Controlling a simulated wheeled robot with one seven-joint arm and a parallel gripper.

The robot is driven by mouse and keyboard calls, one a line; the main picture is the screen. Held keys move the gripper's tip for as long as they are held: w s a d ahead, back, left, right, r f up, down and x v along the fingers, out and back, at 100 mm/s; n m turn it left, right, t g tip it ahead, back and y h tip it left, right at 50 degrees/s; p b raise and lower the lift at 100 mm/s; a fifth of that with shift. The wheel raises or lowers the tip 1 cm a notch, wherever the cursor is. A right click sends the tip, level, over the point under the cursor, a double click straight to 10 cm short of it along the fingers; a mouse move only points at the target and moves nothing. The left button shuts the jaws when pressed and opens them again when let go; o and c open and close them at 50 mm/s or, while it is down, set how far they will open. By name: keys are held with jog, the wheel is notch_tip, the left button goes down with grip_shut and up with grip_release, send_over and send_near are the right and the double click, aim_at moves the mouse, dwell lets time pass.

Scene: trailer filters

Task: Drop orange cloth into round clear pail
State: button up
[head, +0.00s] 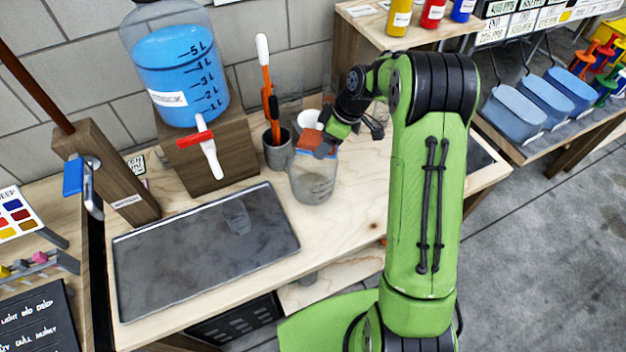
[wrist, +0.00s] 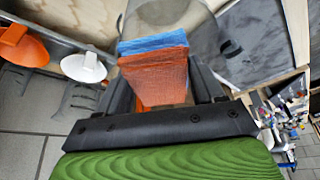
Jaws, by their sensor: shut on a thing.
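My gripper (head: 323,147) is shut on the orange cloth (head: 308,139), a small folded piece. In the wrist view the orange cloth (wrist: 158,82) sits between the two dark fingers, with a blue strip along its far edge. A round clear pail (head: 313,182) with a greyish look stands on the wooden bench, just below the cloth in the head view. The cloth overlaps the pail's rim there, and I cannot tell whether it is above the opening or partly inside. The fingertips are partly hidden by the cloth and wrist.
A blue-filled dispenser (head: 180,75) sits on a wooden block at back left.

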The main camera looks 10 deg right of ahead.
jog(key=shift+r, duration=0.1)
jog(key=o, duration=1.2)
jog(key=p+v, duration=0.2)
jog(key=v, duration=1.3)
jog(key=shift+d+r, duration=0.1)
jog(key=shift+r, duration=0.3)
